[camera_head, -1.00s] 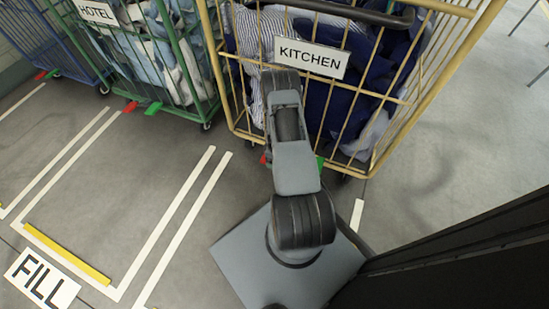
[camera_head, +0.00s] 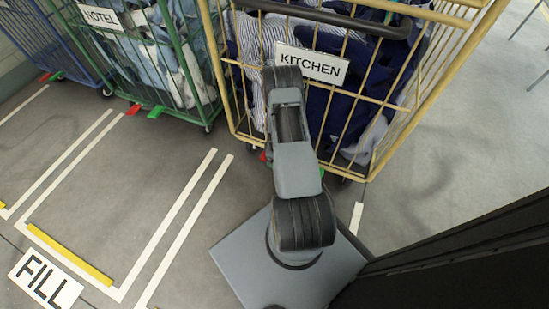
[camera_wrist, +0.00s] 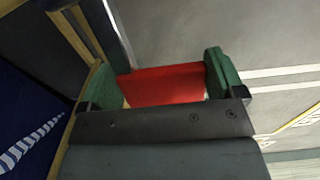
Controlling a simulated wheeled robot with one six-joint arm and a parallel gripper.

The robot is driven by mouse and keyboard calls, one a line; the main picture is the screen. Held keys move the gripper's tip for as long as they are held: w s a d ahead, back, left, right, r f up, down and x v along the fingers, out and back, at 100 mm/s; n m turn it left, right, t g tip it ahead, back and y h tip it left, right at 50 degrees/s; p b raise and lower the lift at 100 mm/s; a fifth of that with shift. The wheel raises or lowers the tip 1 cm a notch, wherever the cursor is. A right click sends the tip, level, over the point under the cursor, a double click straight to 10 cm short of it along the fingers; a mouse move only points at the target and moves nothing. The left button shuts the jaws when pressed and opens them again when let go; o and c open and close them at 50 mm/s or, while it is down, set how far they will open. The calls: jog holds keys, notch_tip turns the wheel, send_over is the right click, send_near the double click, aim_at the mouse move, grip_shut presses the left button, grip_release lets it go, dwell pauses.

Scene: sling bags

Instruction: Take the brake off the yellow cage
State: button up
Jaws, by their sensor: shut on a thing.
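The yellow cage (camera_head: 231,75) with the KITCHEN sign (camera_head: 311,63) stands at the upper middle of the head view, filled with blue and striped cloth. At its foot a sliver of the red pedal (camera_head: 263,156) shows left of my arm, and a little of a green pedal (camera_head: 321,171) shows right of it. In the wrist view my gripper (camera_wrist: 162,80) has its two green fingertips on either side of the red pedal (camera_wrist: 165,85) and is shut on it. In the head view my arm hides the gripper.
A green cage (camera_head: 183,75) marked HOTEL and a blue cage (camera_head: 62,40) stand to the left. White floor lines, a yellow strip (camera_head: 70,255) and a FILL sign (camera_head: 45,279) lie at lower left. Open floor (camera_head: 450,150) is at right.

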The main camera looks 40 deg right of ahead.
jog(key=shift+s+d+r, duration=0.25)
jog(key=shift+s+r, duration=0.15)
jog(key=shift+r, duration=0.3)
jog(key=o, duration=1)
jog(key=shift+s, duration=0.1)
notch_tip(320, 180, up, 14)
jog(key=p, duration=0.5)
jog(key=shift+f, duration=0.15)
